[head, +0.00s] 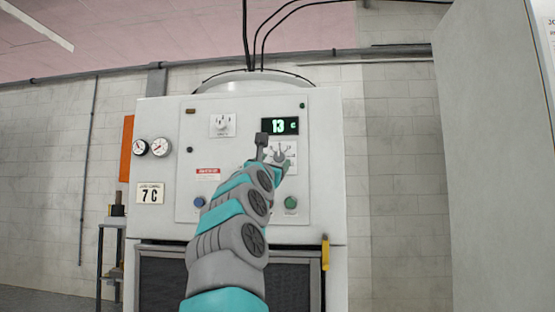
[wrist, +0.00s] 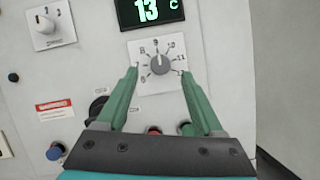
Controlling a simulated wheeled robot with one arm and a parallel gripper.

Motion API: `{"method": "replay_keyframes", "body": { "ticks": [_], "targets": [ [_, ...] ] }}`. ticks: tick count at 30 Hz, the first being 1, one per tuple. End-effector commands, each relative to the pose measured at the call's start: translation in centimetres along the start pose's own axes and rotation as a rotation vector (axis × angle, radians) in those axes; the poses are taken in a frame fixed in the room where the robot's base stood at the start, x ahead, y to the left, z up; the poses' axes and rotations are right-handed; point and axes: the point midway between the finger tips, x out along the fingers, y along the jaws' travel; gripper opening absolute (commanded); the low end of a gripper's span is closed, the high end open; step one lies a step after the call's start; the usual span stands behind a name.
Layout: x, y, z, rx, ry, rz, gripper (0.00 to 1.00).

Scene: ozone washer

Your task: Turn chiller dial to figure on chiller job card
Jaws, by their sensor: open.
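The chiller dial (wrist: 159,65) is a grey round knob on a white plate with figures around it, in the middle of the wrist view. Its light mark appears to point up, near the 9. In the head view the dial (head: 281,156) shows just above the end of my arm. The display (head: 280,126) above it reads 13 C. My gripper (wrist: 159,73) is open and empty, with one green finger on each side of the dial. Whether the fingers touch the plate is unclear.
Another dial (wrist: 46,25) sits to the upper left. A blue button (head: 199,203), a green button (head: 291,203) and a red-and-white label (head: 208,172) are lower on the panel. Two gauges (head: 150,147) are at left. A grey wall panel (head: 495,160) stands at right.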

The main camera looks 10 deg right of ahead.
Motion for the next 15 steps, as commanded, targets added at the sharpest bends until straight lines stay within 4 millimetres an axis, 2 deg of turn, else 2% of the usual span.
{"method": "replay_keyframes", "body": {
  "ticks": [15],
  "targets": [
    [2.0,-0.2,0.0,-0.004,-0.001,-0.004,0.69]
  ]
}}
